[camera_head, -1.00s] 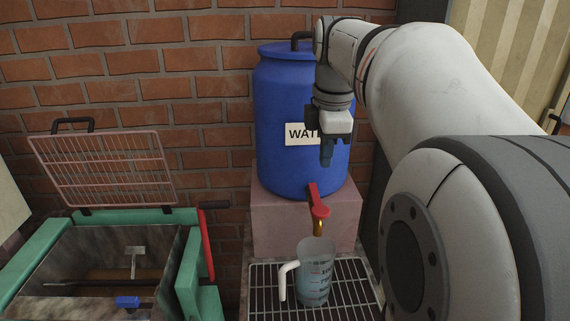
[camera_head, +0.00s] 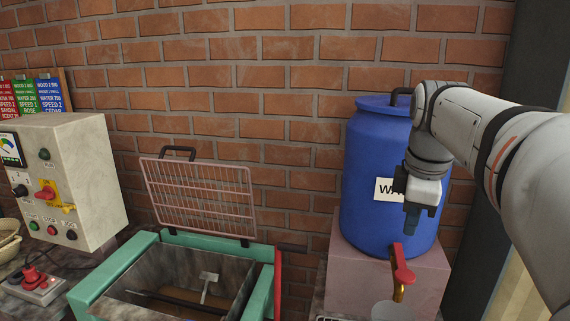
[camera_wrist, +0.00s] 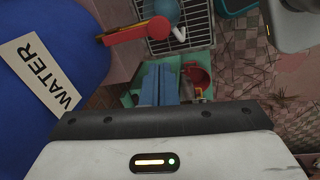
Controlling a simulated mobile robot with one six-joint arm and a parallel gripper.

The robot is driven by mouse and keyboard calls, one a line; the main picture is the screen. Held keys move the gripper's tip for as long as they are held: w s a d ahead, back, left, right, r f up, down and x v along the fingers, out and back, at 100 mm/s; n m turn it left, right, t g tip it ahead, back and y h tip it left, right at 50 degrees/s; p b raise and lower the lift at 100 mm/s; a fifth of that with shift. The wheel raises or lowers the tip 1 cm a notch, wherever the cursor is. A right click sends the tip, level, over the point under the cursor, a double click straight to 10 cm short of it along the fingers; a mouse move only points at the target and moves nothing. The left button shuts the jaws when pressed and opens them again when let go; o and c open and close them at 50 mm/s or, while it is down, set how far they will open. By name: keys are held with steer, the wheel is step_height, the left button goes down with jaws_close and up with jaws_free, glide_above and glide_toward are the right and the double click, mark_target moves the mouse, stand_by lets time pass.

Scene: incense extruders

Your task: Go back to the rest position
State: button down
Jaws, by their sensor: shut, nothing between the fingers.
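My gripper (camera_head: 411,218) hangs pointing down in front of the blue water barrel (camera_head: 362,185), close to its label, above the red tap (camera_head: 402,265). Its blue fingers are together and hold nothing. In the wrist view my gripper (camera_wrist: 159,84) shows with the barrel (camera_wrist: 60,25) and its WATER label (camera_wrist: 38,72) on the left. The red tap handle (camera_wrist: 138,31) lies ahead of the fingers. The measuring jug (camera_head: 391,311) shows only its top at the lower edge of the head view.
A green-framed mixer trough (camera_head: 104,271) with a raised pink wire grid (camera_head: 198,198) stands left of the barrel. A control box (camera_head: 72,170) and coloured recipe cards (camera_head: 30,96) are further left. A brick wall (camera_head: 260,60) closes off the back.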

steer(key=s+a+f+m, duration=0.4)
steer(key=s+f+m, duration=0.1)
steer(key=f, duration=0.4)
steer(key=s+a+f+m+t, duration=0.1)
steer(key=s+a+f+m, duration=0.4)
steer(key=f, duration=0.4)
steer(key=s+m, duration=0.1)
steer(key=m, duration=0.1)
steer(key=shift+s+a+m, duration=0.2)
steer(key=shift+a+m, duration=0.1)
steer(key=shift+f, duration=0.1)
